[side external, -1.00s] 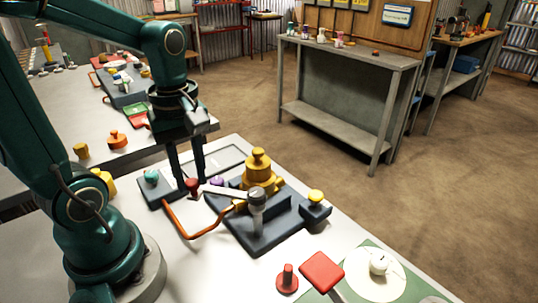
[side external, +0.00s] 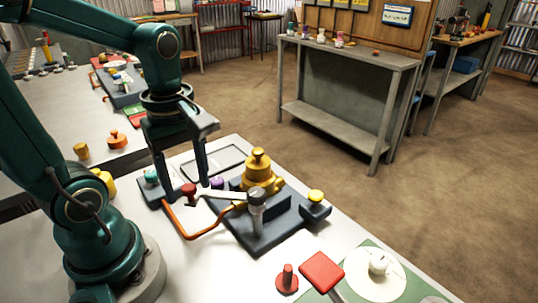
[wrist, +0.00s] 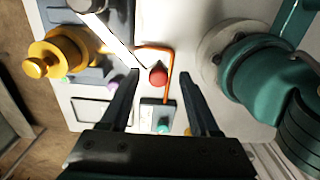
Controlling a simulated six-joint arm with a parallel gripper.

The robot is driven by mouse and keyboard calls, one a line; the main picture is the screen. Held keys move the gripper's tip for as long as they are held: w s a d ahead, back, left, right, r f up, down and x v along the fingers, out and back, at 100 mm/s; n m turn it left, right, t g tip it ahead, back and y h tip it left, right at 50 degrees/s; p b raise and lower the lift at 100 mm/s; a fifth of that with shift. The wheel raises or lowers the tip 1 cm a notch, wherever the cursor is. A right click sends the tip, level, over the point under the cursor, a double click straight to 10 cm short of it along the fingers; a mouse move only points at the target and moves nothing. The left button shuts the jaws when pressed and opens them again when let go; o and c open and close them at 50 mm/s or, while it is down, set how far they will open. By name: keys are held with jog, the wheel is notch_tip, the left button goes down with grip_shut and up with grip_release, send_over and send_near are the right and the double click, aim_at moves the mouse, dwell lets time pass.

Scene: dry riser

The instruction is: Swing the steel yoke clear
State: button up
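The steel yoke (side external: 225,195) is a pale flat bar running from a grey pivot post (side external: 257,210) to a red knob (side external: 189,190) at its left end. The yoke also shows in the wrist view (wrist: 115,40), with the red knob (wrist: 158,77) at its end. The yoke passes in front of a stepped yellow brass body (side external: 259,175) on a dark base (side external: 262,238). My gripper (side external: 184,193) is open, with one finger on each side of the red knob. In the wrist view my gripper (wrist: 160,74) shows gaps between the knob and both fingers.
An orange bent rod (side external: 205,232) curves beside the yoke. A teal knob (side external: 151,176) on a dark block and a purple knob (side external: 217,183) stand close by. A yellow knob (side external: 316,196) sits at the base's right. A red peg (side external: 287,278) and red square (side external: 321,271) lie in front.

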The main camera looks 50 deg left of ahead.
jog(key=shift+r, duration=0.1)
jog(key=shift+r, duration=2.45)
jog(key=shift+s+d+r+m, duration=0.1)
jog(key=shift+d+r+m, duration=0.2)
jog(key=shift+d, duration=0.1)
jog(key=d+m+t, duration=0.1)
jog(key=m+t, duration=0.1)
jog(key=m, duration=0.4)
jog(key=d+f+m+t, duration=0.1)
jog(key=m, duration=0.4)
jog(key=w+d+m+t, duration=0.1)
jog(key=d+m+t, duration=0.1)
jog(key=m, duration=0.4)
jog(key=shift+f+m+t, duration=0.15)
jog(key=shift+m+t, duration=0.15)
